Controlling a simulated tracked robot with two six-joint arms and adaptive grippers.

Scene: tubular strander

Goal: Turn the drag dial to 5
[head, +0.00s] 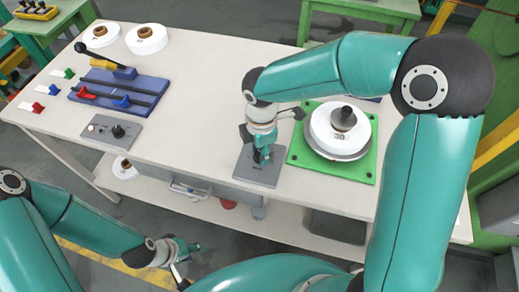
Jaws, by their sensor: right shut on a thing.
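A small grey panel (246,174) lies at the front edge of the white table, right of the middle. My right gripper (262,156) points down over it and is shut on a small part standing on the panel, which I take to be the drag dial. The gripper hides most of this part, and no scale or number can be read. My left gripper (183,262) is in front of the table, below its edge. It looks open and empty.
Right of the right gripper, a green plate (298,153) carries a white spool (322,128) marked 30. A grey box (100,141) with a black knob stands front left, near a blue rack (148,88) with coloured levers. The table's middle (200,80) is clear.

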